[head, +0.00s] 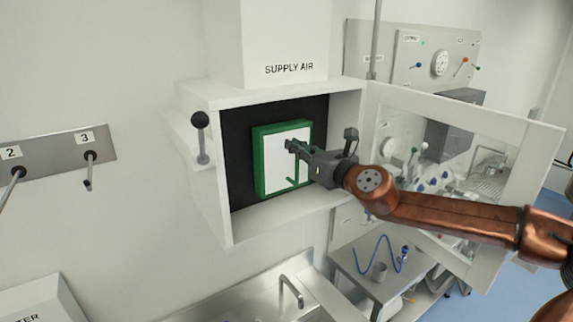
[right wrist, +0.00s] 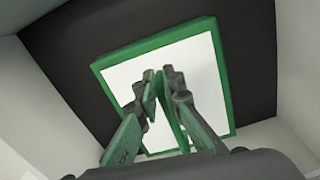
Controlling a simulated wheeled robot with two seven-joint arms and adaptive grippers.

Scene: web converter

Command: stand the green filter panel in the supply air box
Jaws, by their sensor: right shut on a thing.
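The green filter panel (head: 262,183) has a green frame and a white face, with a green handle (head: 293,182) on that face. It is upright, slightly tilted in the picture, inside the open supply air box (head: 225,200), in front of the dark back wall. My right gripper (head: 292,146) reaches in from the right and is shut on the panel's handle. In the right wrist view, the fingers (right wrist: 163,85) close around the handle in front of the panel's white face (right wrist: 205,75). Whether the panel's bottom edge touches the box floor is hard to tell. My left gripper is not in view.
The box's clear door (head: 460,150) stands open on the right, beside my right arm. A black-knobbed lever (head: 200,130) is on the box's left side. A sink (head: 260,290) and a small table (head: 375,275) are below.

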